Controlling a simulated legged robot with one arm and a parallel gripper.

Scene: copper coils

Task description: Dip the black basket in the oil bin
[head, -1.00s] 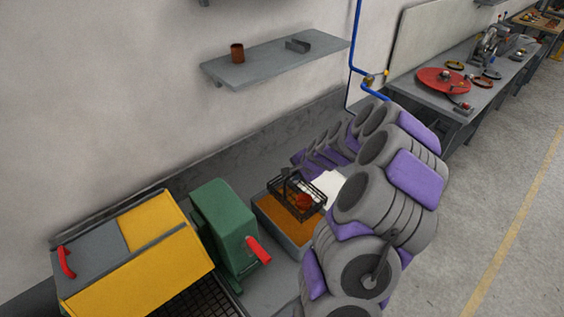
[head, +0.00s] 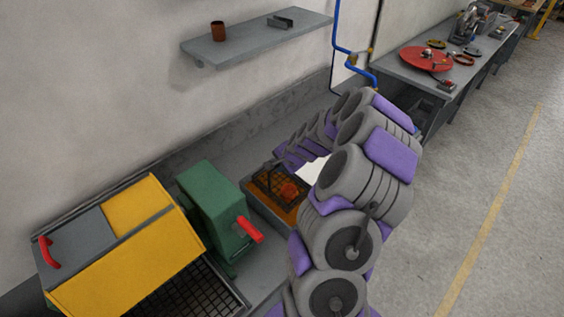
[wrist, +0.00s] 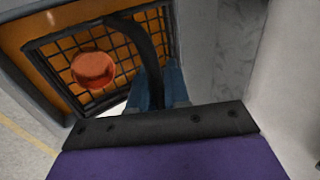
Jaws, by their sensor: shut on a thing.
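The black wire basket (head: 268,181) is down in the oil bin (head: 262,211), level with or just below the rim. Brown-orange oil shows around it. In the wrist view the basket (wrist: 60,47) shows the oil through its mesh, inside the bin's dark rim (wrist: 28,78). A round copper-red piece (head: 289,191) lies in the basket and also shows in the wrist view (wrist: 93,69). My gripper (wrist: 163,85) has blue fingers shut on the basket's black arched handle (wrist: 150,45). My arm partly hides the bin's right side in the head view.
A green machine with a red handle (head: 214,205) stands just left of the bin. A yellow and grey cabinet (head: 115,245) is farther left. A wall shelf (head: 255,40) holds a brown cup (head: 218,31). A workbench (head: 425,78) stands at the upper right. Open floor lies right.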

